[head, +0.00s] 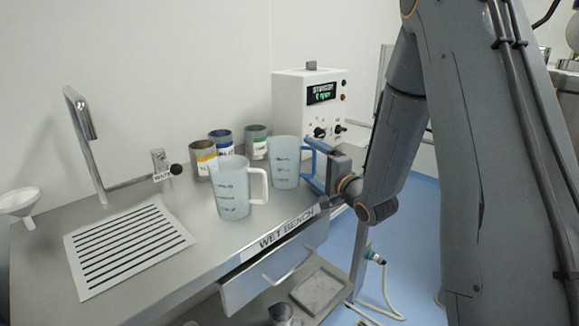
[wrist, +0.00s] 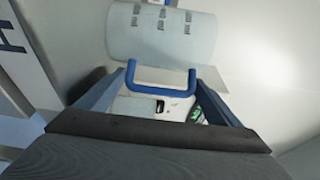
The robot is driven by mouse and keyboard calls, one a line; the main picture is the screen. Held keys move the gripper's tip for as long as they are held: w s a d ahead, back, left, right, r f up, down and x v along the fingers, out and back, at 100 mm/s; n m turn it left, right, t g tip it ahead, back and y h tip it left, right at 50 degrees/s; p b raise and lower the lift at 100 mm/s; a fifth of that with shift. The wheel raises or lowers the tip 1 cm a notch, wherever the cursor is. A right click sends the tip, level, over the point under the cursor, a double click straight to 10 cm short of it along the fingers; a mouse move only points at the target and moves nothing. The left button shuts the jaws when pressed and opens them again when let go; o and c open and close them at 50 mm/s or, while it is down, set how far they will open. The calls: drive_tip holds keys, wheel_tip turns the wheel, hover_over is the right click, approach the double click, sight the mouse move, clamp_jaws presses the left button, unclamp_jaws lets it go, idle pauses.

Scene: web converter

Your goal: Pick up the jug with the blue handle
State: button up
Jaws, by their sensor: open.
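The jug with the blue handle (head: 284,165) stands upright on the steel bench in the head view, its handle towards the right. In the wrist view the pale translucent jug body (wrist: 160,38) is at the top, with the blue handle (wrist: 160,90) in front of it. My gripper (head: 318,172) is at the handle side of the jug. In the wrist view my gripper (wrist: 162,88) is open, with one finger on each side of the handle. I cannot tell whether either finger touches it.
A jug with a white handle (head: 233,188) stands just left of the blue-handled jug. Several labelled cans (head: 222,143) stand behind. A white control box (head: 311,108) is at the back right. A slotted drain plate (head: 128,245) lies left. A drawer (head: 270,275) is open below the bench edge.

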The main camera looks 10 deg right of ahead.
drive_tip(key=c, duration=1)
drive_tip(key=shift+r, duration=0.1)
drive_tip(key=shift+c, duration=0.2)
